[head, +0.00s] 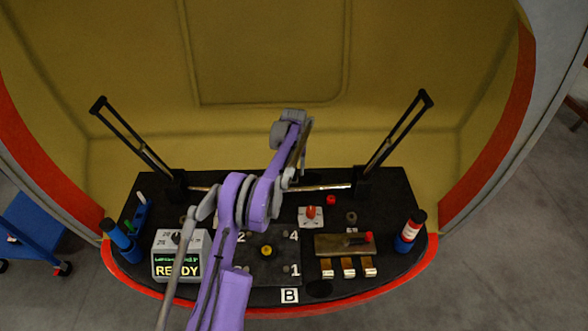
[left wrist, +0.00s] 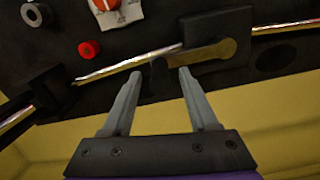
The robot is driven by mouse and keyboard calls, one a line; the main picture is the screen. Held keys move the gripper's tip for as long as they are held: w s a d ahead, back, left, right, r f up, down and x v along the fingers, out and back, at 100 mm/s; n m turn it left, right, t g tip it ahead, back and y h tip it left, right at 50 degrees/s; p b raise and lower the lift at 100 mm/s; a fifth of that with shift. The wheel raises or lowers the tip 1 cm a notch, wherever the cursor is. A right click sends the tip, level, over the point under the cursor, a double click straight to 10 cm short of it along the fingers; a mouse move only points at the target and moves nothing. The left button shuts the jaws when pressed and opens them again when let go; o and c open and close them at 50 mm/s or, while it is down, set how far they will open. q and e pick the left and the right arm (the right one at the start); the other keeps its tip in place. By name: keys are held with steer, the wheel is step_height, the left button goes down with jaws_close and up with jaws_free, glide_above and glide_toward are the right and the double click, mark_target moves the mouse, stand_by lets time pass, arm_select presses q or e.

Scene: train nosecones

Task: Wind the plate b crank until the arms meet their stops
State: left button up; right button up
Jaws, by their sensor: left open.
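My left arm reaches from the bottom of the head view across plate B, by the B label (head: 289,296), to the back of the black panel (head: 390,195). My left gripper (left wrist: 160,73) is open in the left wrist view. Its fingertips are on either side of a dark handle (left wrist: 158,72) at the end of a brass crank lever (left wrist: 215,51); I cannot tell whether they touch it. In the head view my arm hides the crank. Two black arms, the left (head: 130,136) and right (head: 400,130), stand tilted outward. My right gripper is not in view.
A metal rod (head: 330,186) runs along the panel's back. A red button (head: 331,200), a red knob (head: 310,212), a grey box reading READY (head: 178,268) and brass switches (head: 348,267) stand nearby.

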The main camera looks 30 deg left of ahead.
arm_select(q)
jaws_close()
stand_by(0.3)
stand_by(1.2)
